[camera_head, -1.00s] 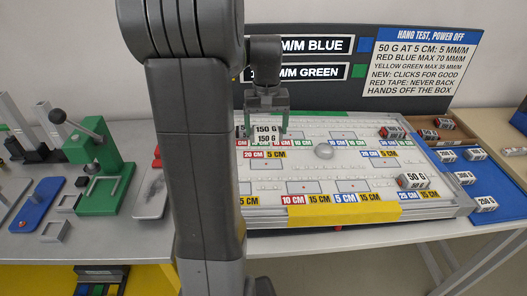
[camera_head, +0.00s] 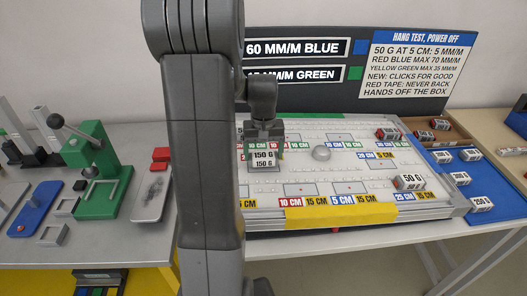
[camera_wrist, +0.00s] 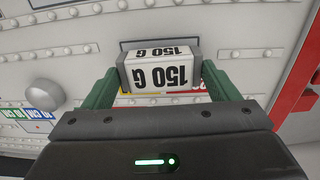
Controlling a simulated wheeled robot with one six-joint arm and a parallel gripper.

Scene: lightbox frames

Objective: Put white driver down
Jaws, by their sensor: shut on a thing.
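I see no screwdriver-like thing; the white thing in hand is a block labelled 150 G (camera_head: 263,160). My gripper (camera_head: 264,147) is shut on it, above the left part of the white board (camera_head: 322,171). In the wrist view the green fingers of my gripper (camera_wrist: 160,82) are on both sides of the block (camera_wrist: 162,70), label facing the camera. The block is close over the board, near an outlined rectangle (camera_wrist: 128,44); I cannot tell if it touches. My arm hides the board's left edge in the head view.
A blue tray (camera_head: 497,189) with several white blocks and a brown box (camera_head: 457,144) stand at right. A green press (camera_head: 95,165) stands at left.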

